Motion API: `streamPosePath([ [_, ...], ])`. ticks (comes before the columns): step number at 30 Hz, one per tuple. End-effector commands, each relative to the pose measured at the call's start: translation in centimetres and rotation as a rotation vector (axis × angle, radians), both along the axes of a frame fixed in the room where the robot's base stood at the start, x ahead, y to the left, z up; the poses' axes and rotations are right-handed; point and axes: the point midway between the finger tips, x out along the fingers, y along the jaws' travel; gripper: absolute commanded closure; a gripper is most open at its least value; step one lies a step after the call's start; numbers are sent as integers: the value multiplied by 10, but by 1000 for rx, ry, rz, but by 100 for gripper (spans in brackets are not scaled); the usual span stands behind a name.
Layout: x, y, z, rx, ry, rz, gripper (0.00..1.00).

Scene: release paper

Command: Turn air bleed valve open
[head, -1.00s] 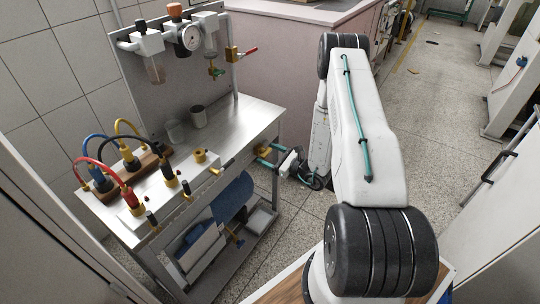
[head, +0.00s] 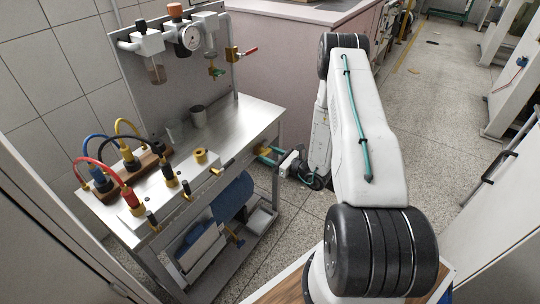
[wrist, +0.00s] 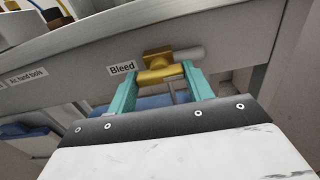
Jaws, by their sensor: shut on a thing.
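The air bleed valve has a brass-yellow handle (wrist: 163,75) in the wrist view, beside a white "Bleed" label (wrist: 122,67) on the bench's front rail. A grey cylindrical stub (wrist: 190,53) sticks out to the right of it. My gripper (wrist: 158,84) has teal fingers on both sides of the handle and is shut on it. In the head view my gripper (head: 270,156) is at the bench's right front edge, with the yellow handle (head: 263,150) between its fingers. The valve's inner parts are hidden.
Open floor (head: 440,90) lies to the right.

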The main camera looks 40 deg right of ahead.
Motion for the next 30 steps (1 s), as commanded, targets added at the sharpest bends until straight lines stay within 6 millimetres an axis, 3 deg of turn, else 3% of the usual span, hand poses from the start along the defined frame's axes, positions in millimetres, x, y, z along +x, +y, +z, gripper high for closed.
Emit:
streamPosePath([
  [1, 0, 0, 0, 2, 1, 0, 46],
  [3, 0, 0, 0, 1, 0, 0, 27],
  [14, -5, -3, 0, 1, 0, -3, 27],
  [24, -56, -21, 0, 2, 2, -4, 27],
  [30, -72, -27, 0, 1, 0, -2, 27],
])
